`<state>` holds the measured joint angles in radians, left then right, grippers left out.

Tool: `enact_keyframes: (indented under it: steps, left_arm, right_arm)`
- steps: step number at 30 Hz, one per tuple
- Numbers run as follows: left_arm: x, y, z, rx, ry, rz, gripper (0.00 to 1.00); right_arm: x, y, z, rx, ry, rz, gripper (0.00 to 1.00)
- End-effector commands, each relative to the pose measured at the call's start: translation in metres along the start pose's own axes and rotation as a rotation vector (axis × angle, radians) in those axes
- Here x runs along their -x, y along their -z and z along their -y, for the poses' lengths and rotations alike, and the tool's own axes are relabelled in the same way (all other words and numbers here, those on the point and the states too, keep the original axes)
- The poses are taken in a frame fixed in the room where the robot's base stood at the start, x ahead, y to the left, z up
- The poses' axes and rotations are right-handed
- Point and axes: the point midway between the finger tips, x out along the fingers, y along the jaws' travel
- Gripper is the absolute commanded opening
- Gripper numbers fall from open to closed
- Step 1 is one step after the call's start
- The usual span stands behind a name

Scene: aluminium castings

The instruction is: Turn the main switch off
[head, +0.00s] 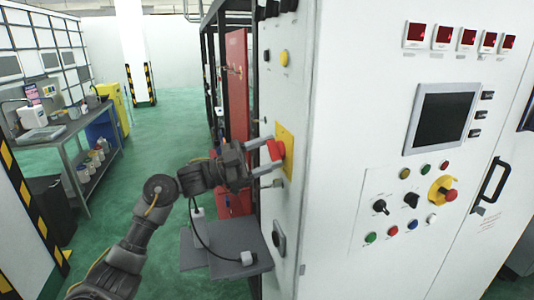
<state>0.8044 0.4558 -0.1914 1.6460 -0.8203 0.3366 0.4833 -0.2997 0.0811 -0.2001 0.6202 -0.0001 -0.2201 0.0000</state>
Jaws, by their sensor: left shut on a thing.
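The main switch has a red handle (276,149) on a yellow plate (286,138), on the narrow left side of the white control cabinet. My left gripper (270,157) reaches in from the left. One finger is above and one below the red handle, and it is shut on the handle. The fingers hide part of the handle, and I cannot read its marked position. My right gripper is not in view.
The cabinet front (360,80) has a dark screen (441,118), red displays, knobs and push buttons. A grey shelf (205,262) sits below my arm. A red panel (236,90) stands behind. Green floor (175,125) is open at left, beside a workbench (62,130).

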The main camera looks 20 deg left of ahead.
Motion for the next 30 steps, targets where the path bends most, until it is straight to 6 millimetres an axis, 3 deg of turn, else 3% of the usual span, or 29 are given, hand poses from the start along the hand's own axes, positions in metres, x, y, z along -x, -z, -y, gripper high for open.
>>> enact_keyframes:
  steps: [6,7,11,22,30]
  left_arm:
    - [0.000,0.000,0.000,0.001,0.000,0.000,0.35]
    - [0.000,0.000,0.000,0.001,0.000,0.000,0.62]
    - [0.000,0.000,0.000,0.000,0.000,0.000,0.79]
    - [0.006,-0.002,-0.001,-0.002,0.001,0.001,0.80]
    - [0.055,-0.005,-0.003,-0.003,0.001,0.004,0.80]
  right_arm:
    - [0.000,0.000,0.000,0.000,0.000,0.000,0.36]
    - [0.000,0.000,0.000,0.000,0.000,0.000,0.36]
    - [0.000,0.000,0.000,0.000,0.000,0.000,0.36]
    - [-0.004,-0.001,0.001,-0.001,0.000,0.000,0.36]
    - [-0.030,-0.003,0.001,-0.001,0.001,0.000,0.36]
